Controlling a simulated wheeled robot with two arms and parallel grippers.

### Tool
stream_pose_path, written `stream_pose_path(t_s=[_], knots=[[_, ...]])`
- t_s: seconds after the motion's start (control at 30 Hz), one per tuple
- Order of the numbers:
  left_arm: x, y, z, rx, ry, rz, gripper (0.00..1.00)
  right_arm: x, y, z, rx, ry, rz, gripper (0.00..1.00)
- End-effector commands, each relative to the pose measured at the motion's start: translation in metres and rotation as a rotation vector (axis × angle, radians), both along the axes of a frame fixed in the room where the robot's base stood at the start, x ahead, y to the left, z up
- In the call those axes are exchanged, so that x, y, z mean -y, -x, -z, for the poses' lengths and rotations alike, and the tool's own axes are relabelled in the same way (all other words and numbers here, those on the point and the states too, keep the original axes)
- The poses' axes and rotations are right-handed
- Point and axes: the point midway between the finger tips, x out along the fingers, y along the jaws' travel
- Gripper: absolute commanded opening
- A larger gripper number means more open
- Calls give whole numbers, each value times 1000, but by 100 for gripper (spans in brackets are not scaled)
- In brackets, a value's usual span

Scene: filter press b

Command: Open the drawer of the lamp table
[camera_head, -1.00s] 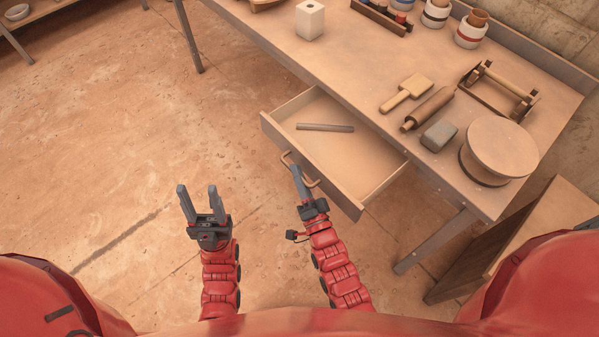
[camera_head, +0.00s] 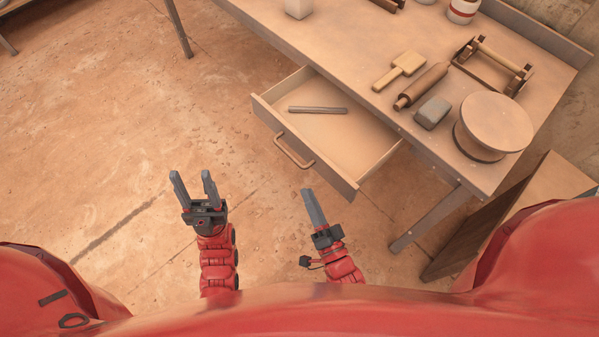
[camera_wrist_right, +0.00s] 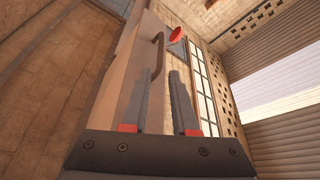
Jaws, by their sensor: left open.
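The lamp table (camera_head: 345,55) has its drawer (camera_head: 318,172) pulled out, with a dark bar (camera_head: 318,110) lying inside. The curved drawer handle (camera_head: 293,152) is on the drawer front and also shows in the right wrist view (camera_wrist_right: 158,55). My right gripper (camera_head: 310,195) is just in front of the drawer, apart from the handle. In the right wrist view its two fingers (camera_wrist_right: 162,90) stand apart with nothing between them. My left gripper (camera_head: 191,176) is open and empty over the floor, left of the drawer.
On the tabletop are a wooden paddle (camera_head: 400,70), a rolling pin (camera_head: 421,86), a grey block (camera_head: 432,113), a round wooden drum (camera_head: 495,122) and a roller frame (camera_head: 492,66). A wooden cabinet (camera_head: 530,195) stands at the right. The floor left of the drawer is clear.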

Motion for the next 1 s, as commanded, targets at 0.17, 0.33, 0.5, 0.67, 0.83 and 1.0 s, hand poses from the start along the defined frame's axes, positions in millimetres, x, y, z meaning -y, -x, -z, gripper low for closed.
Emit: stream_pose_path(t_s=[0.17, 0.33, 0.5, 0.67, 0.83, 1.0], knots=[[0, 0, 3, 0, 0, 0, 50, 11, 33, 9, -4, 1, -1, 27], [0, 0, 3, 0, 0, 0, 50, 15, 48, 11, 1, -1, 0, 27], [0, 0, 3, 0, 0, 0, 50, 17, 51, 11, 2, -2, 0, 27], [0, 0, 3, 0, 0, 0, 50, 17, 50, 11, 2, -2, 0, 27], [0, 0, 3, 0, 0, 0, 50, 17, 51, 11, 1, 0, 0, 27], [0, 0, 2, 0, 0, 0, 50, 17, 50, 9, 8, 1, 3, 27]])
